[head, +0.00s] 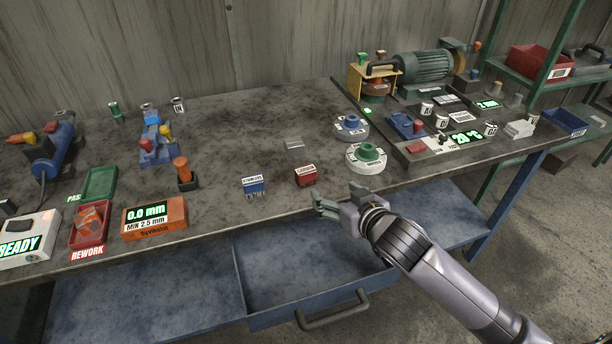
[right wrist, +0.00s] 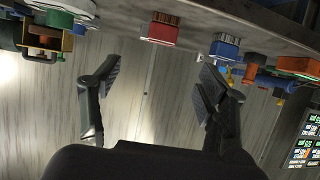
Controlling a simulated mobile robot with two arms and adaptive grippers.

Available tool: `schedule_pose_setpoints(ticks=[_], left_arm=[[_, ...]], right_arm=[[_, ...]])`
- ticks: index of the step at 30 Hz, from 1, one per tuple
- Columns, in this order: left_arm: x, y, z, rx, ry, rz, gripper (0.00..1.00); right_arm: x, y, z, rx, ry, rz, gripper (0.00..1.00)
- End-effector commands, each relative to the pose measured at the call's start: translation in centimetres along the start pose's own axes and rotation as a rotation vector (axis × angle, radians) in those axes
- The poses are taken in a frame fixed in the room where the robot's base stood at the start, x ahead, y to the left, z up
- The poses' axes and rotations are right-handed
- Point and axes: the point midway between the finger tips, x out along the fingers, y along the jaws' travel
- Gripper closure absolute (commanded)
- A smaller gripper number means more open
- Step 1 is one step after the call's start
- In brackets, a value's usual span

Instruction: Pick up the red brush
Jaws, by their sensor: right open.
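The red brush (head: 306,177), a small red block with a pale label on top, stands near the front edge of the bench. It also shows in the right wrist view (right wrist: 161,30), where the picture is upside down, beyond and between the fingertips. My right gripper (head: 322,205) is open and empty, at the bench's front edge just in front and slightly right of the red brush, apart from it. Its two spread fingers show in the right wrist view (right wrist: 157,75). A similar blue brush (head: 254,186) stands left of the red one. My left gripper is not in view.
A green-topped disc (head: 366,158) and a blue-topped disc (head: 350,127) lie to the right. An orange gauge box (head: 154,217) and a red tray (head: 91,224) stand left. An open drawer (head: 300,276) juts out below the bench. The bench behind the brushes is mostly clear.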

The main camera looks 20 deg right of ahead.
Motion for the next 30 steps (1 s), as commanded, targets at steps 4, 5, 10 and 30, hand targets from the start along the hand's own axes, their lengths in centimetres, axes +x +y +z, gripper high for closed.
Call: schedule_pose_setpoints(ticks=[4,5,10,30], left_arm=[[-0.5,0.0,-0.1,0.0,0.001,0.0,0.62],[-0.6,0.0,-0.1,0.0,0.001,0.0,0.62],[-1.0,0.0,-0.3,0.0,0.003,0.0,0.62],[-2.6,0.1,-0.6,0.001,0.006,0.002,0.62]], right_arm=[[2.8,0.1,-0.3,0.001,0.003,0.002,0.32],[3.4,0.1,-0.3,0.002,0.002,0.002,0.32],[7.1,0.0,-0.3,0.001,0.001,0.002,0.32],[14.8,-0.5,-1.1,0.0,0.001,0.001,0.32]])
